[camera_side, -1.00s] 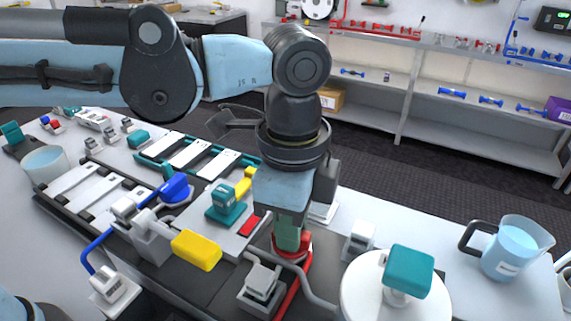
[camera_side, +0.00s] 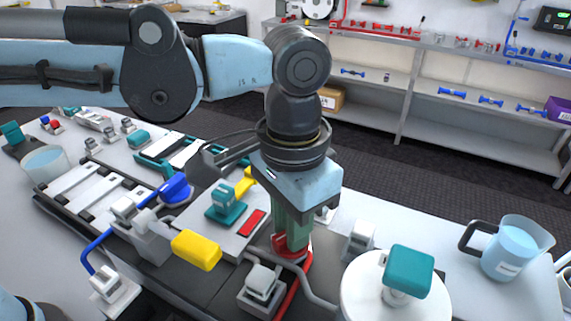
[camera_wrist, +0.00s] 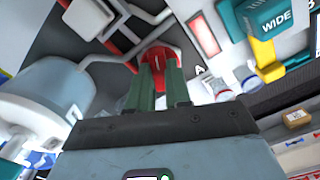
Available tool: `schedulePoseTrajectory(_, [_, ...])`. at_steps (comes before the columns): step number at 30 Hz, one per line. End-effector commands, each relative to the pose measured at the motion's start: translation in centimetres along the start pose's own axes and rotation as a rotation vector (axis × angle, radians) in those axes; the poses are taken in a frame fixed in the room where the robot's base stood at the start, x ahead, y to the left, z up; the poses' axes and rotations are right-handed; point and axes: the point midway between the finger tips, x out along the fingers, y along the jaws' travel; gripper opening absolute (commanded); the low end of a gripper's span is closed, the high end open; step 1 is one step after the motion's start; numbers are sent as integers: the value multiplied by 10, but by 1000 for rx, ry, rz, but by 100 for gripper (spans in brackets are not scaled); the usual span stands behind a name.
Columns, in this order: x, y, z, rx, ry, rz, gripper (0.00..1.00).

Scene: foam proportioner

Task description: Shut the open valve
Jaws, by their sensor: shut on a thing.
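My gripper (camera_side: 291,232) points down over the bench with its green fingers shut on the red valve handle (camera_side: 279,245). In the wrist view, the fingers (camera_wrist: 160,78) reach onto the red handle (camera_wrist: 158,53) and hide part of it. A red pipe (camera_side: 288,296) and a grey pipe run at its base. A yellow handle (camera_side: 196,250) and a blue handle (camera_side: 175,188) stand to the left, apart from my gripper. I cannot tell from these frames how far the red valve is turned.
A white round tank (camera_side: 396,300) with a teal block (camera_side: 408,268) stands close on the right. A jug (camera_side: 511,250) of blue liquid is farther right. A teal piece marked WIDE (camera_wrist: 270,20) and a red indicator strip (camera_side: 253,223) are near the gripper.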

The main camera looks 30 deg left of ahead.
Motion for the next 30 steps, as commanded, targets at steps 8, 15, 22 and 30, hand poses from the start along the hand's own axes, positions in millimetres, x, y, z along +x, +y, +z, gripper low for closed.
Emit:
schedulePoseTrajectory(8, [0,0,1,-241,-3,-1,0])
schedulePoseTrajectory(15, [0,0,1,-392,-3,-1,0])
schedulePoseTrajectory(22, [0,0,1,-472,-3,-1,0])
schedulePoseTrajectory(30, [0,0,1,-499,-4,-1,0])
